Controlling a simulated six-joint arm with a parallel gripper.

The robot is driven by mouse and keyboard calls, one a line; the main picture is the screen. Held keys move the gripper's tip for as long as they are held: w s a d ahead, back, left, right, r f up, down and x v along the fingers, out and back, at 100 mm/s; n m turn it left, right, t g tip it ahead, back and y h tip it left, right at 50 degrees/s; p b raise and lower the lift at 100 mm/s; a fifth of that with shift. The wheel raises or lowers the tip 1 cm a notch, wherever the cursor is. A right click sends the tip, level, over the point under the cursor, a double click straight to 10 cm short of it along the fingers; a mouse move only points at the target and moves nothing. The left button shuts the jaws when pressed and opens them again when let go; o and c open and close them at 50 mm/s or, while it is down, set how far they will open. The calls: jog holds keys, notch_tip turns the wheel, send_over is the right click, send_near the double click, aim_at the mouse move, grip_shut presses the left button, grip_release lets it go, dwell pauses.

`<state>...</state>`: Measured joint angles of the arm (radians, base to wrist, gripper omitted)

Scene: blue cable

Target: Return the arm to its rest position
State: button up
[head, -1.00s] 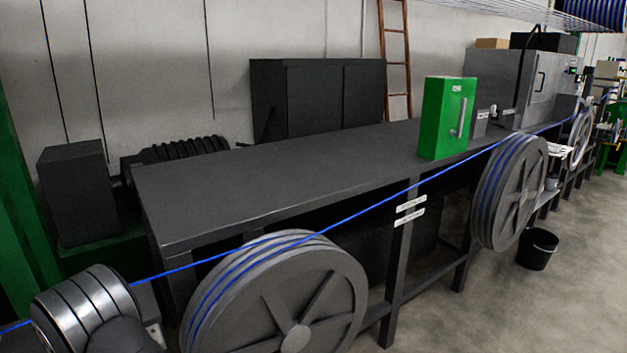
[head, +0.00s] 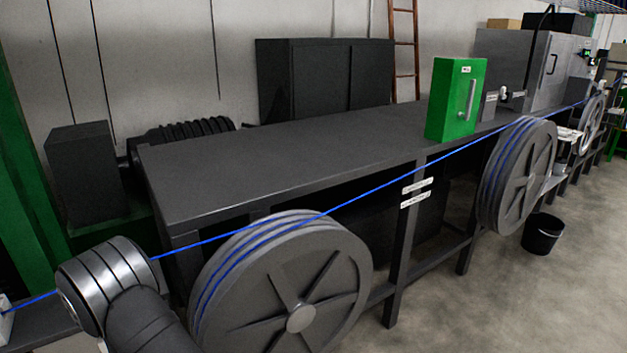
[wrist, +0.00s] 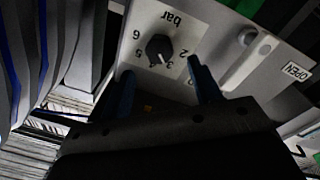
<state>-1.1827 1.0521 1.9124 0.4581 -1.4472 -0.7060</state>
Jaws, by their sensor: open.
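My gripper (wrist: 163,80) shows in the wrist view with its two blue fingers spread apart and nothing between them. Its fingertips are in front of a pale panel (wrist: 218,38), marked "bar" with several numbers that appear upside down. A black knob (wrist: 160,48) on this panel lies just beyond the gap between the fingers; I cannot tell the exact distance, but the fingers are not closed on it. In the head view the gripper is not visible; a silver-ringed joint that looks like part of my arm is at the lower left.
A blue cable (head: 385,183) runs taut over large grey wheels (head: 300,318) along a dark bench (head: 290,158). A green box (head: 456,98) stands on the bench. A black bucket (head: 543,235) is on the floor. An "OPEN" label (wrist: 296,72) is beside the panel.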

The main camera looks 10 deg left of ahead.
jog(key=w+a+m, duration=0.1)
jog(key=m, duration=0.1)
jog(key=w+a+m, duration=0.1)
jog(key=m, duration=0.1)
jog(key=w+a+m, duration=0.1)
jog(key=w+m, duration=0.1)
jog(key=shift+w+a+r+h, duration=0.1)
jog(key=shift+a+r+h, duration=0.05)
jog(key=shift+a+h, duration=0.2)
dwell(0.3)
jog(key=shift+o, duration=0.2)
